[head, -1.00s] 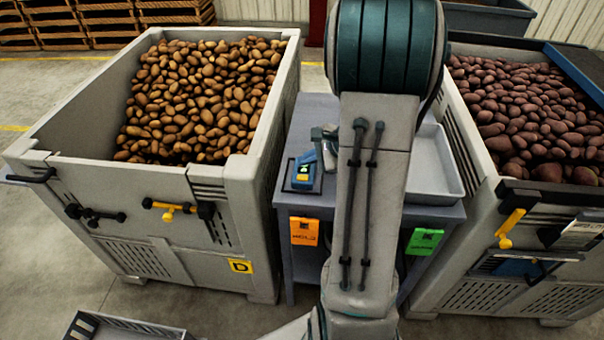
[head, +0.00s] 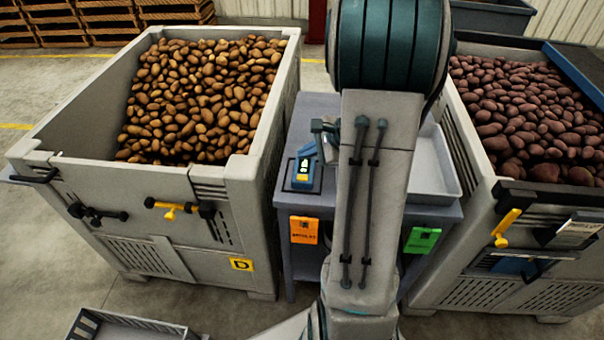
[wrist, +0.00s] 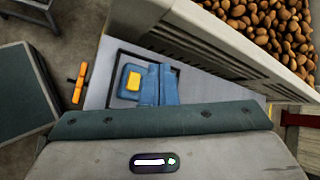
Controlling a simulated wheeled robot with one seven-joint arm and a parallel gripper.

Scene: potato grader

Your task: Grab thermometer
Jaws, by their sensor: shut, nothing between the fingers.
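The thermometer (head: 303,174) is a blue device with a yellow patch, lying on the grey table (head: 450,213) between the two big bins. In the head view my arm hides most of the gripper and part of the table. Contact with the thermometer cannot be made out.
A bin of brown potatoes (head: 222,178) stands close on the left, and a bin of dark red potatoes (head: 478,215) on the right. A grey tray (head: 452,190) lies on the table's right part. Orange (head: 304,230) and green (head: 422,240) tags hang on the table's front edge.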

